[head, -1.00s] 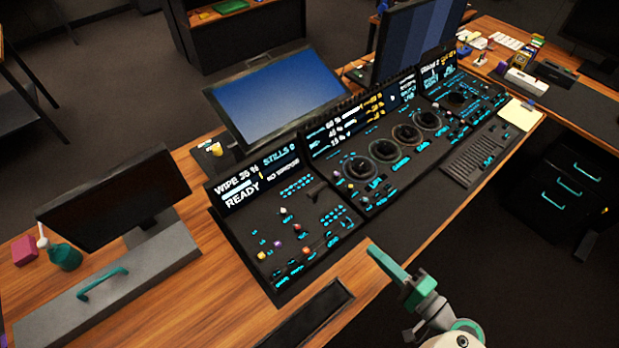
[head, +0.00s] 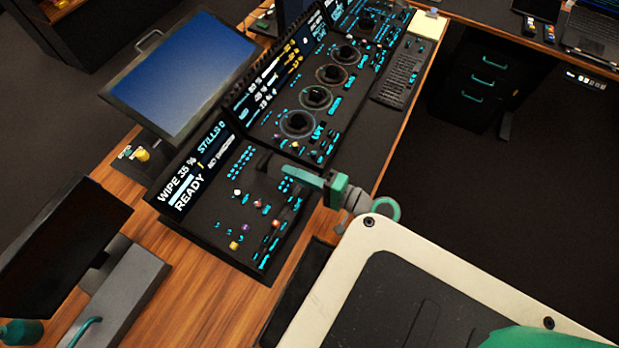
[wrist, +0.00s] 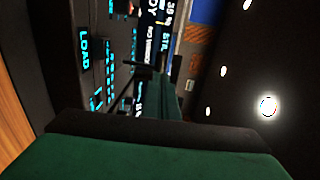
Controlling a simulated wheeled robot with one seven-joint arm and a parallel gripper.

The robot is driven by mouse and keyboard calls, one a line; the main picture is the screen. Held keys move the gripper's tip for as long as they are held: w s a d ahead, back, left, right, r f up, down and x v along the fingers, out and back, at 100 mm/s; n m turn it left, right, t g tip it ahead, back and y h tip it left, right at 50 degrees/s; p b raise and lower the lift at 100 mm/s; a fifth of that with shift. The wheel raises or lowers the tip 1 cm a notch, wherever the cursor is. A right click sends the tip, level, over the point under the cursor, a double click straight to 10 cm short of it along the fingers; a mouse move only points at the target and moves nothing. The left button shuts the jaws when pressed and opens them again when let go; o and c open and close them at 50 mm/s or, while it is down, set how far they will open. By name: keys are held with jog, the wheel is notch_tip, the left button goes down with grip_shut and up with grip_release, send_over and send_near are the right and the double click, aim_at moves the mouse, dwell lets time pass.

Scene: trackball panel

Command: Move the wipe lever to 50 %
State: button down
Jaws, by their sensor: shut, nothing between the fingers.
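The wipe lever (head: 265,162) is a small black handle on the left panel section, below its display. The display (head: 186,183) reads "WIPE 35 %" and "READY". My gripper (head: 288,169) is shut and empty, its green fingers reaching in from the right with their tips just right of the lever. I cannot tell whether they touch it. In the wrist view the shut fingers (wrist: 165,98) point at the panel, and a dark bar that looks like the lever (wrist: 146,69) lies just beyond the tips.
Coloured knobs and lit cyan buttons (head: 245,215) cover the panel near the lever. Round trackball dials (head: 298,124) line the sections beyond. A blue monitor (head: 180,75) stands behind the panel, and a dark monitor (head: 60,255) stands at the left.

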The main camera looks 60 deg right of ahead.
aim_at(267, 162)
jog(key=w, duration=0.4)
jog(key=shift+w+a+f, duration=0.15)
jog(key=shift+w, duration=0.25)
jog(key=shift+s, duration=0.1)
